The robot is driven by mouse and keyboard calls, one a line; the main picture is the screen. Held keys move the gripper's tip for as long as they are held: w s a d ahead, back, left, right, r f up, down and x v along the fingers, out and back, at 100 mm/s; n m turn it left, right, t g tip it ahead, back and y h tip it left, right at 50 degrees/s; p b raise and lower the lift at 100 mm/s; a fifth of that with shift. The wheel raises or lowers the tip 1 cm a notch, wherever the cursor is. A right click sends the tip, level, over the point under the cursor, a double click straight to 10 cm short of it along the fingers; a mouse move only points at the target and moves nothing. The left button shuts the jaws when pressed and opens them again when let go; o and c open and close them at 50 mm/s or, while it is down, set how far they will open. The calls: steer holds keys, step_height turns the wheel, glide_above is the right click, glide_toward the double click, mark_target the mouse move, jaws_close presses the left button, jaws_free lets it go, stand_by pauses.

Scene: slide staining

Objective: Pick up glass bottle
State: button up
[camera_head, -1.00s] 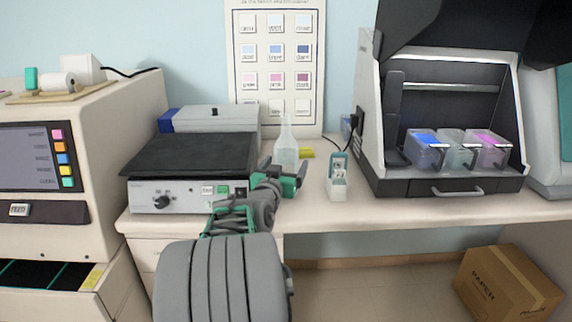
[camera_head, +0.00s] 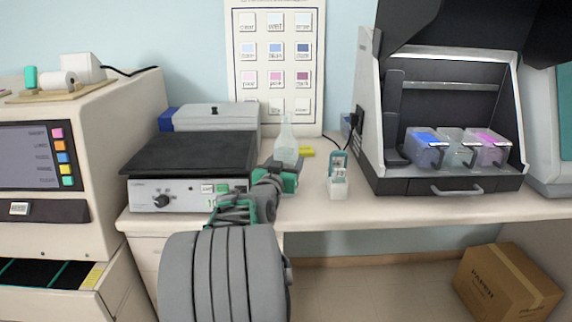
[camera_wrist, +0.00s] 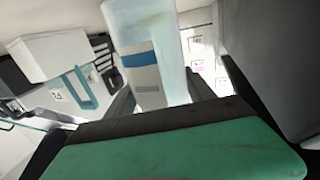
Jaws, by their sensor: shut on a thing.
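The glass bottle (camera_head: 287,147) is a pale, translucent bottle with a narrow top. It stands upright on the bench, right of the black-topped device, in the head view. My gripper (camera_head: 285,178) is at its lower front and hides its base. In the wrist view the bottle (camera_wrist: 172,75) fills the upper middle, with a white and blue label facing the camera. My gripper's dark and green fingers (camera_wrist: 165,115) are shut on the bottle. I cannot tell whether its base touches the bench.
A black-topped device (camera_head: 190,155) stands close on the left. A yellow item (camera_head: 306,151) lies just behind the bottle. A small white and teal holder (camera_head: 338,180) stands to the right, before the staining cabinet (camera_head: 450,185).

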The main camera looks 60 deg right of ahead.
jaws_close()
steer(key=shift+r, duration=0.25)
